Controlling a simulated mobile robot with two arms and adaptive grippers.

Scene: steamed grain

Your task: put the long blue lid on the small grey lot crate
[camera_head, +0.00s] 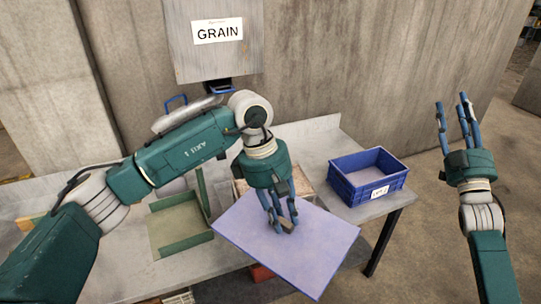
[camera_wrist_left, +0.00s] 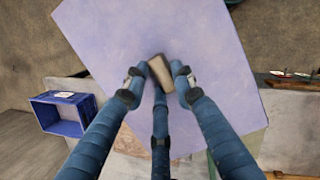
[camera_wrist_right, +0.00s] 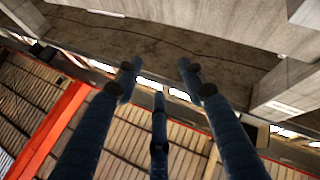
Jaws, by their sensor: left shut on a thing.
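The long blue lid (camera_head: 325,240), a flat pale blue-violet panel, hangs tilted in front of the table's front edge in the head view. It also fills much of the left wrist view (camera_wrist_left: 215,40). My left gripper (camera_head: 280,220) is shut on the lid's small brown knob (camera_wrist_left: 160,72). My right gripper (camera_head: 455,110) is raised at the far right, open and empty, away from the table. A box with pale contents (camera_head: 306,186) stands behind the lid, mostly hidden by it and by my left gripper; I cannot tell whether this is the small grey lot crate.
A blue crate (camera_head: 346,190) with a white label stands at the table's right end. A green-sided tray (camera_head: 180,228) lies left of the lid. A grey table (camera_head: 375,209) carries these. A GRAIN hopper (camera_head: 215,50) hangs at the wall behind. Floor is free at right.

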